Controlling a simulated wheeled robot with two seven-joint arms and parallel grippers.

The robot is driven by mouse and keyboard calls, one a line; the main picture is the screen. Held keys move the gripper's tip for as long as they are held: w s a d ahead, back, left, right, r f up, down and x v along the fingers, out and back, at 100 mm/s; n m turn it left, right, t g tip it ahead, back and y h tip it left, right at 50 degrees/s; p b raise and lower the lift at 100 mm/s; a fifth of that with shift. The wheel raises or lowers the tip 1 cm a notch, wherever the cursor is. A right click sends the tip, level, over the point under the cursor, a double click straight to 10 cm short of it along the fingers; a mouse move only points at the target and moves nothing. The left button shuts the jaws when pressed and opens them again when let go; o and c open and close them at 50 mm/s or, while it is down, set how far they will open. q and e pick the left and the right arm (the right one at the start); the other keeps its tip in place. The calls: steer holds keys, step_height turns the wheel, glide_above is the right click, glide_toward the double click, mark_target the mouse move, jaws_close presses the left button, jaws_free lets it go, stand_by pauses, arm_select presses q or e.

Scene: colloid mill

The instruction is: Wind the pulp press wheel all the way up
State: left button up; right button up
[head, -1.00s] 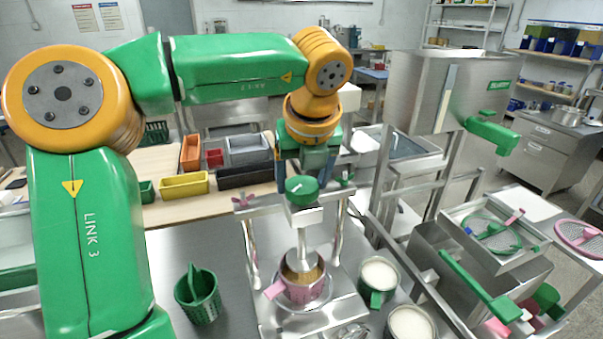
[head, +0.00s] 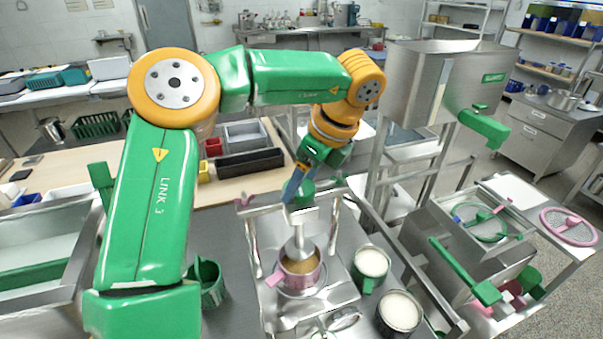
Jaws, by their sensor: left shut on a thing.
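The pulp press (head: 258,250) stands on the grey table at the lower middle, with two upright posts and a crossbar. Its wheel (head: 304,191) is the green hub at the top of the crossbar, partly hidden by my gripper. My left gripper (head: 290,194) reaches down from behind and is shut at the wheel, its jaws slanting to the left. The press's metal plunger (head: 298,246) hangs under the crossbar, over a pink pot (head: 302,281) of brown pulp. Its lower end is at the pot's mouth; I cannot tell whether it touches the pulp. My right gripper is not in view.
A green cup of white stuff (head: 371,266) and a dark cup (head: 399,312) stand right of the press. A steel hopper machine (head: 440,85) stands at the right.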

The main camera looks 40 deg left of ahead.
arm_select(q)
steer(key=shift+n, duration=0.4)
steer(key=o, duration=1.3)
steer(key=shift+r, duration=0.1)
steer(key=p+v, duration=0.3)
steer(key=v, duration=0.4)
steer(key=shift+w+p, duration=0.1)
steer(key=shift+p, duration=0.3)
steer(key=shift+a, duration=0.1)
